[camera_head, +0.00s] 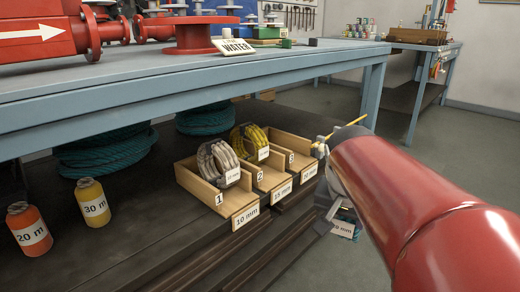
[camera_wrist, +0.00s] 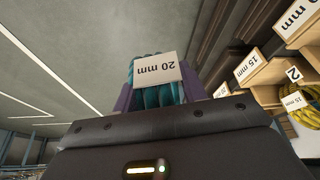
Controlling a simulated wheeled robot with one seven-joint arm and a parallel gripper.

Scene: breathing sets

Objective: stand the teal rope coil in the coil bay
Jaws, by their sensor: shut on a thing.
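The teal rope coil (camera_wrist: 150,95) is held in my gripper, with a white tag reading 20 mm upside down in the wrist view. In the head view my gripper (camera_head: 337,205) is shut on it, off the front right end of the wooden bays; the arm hides most of the coil, and its tag (camera_head: 342,229) shows below. The wooden bay rack (camera_head: 212,198) has numbered bays 1, 2 and 3. Bay 1 holds a beige coil (camera_head: 218,163) and bay 2 a yellow coil (camera_head: 249,142). Bay 3 (camera_head: 293,160) looks empty, though partly hidden.
The rack sits on a dark lower shelf under a blue-grey workbench (camera_head: 200,82), whose top and leg (camera_head: 373,95) limit room above. Large teal coils (camera_head: 108,149) lie behind. Floor at right is open.

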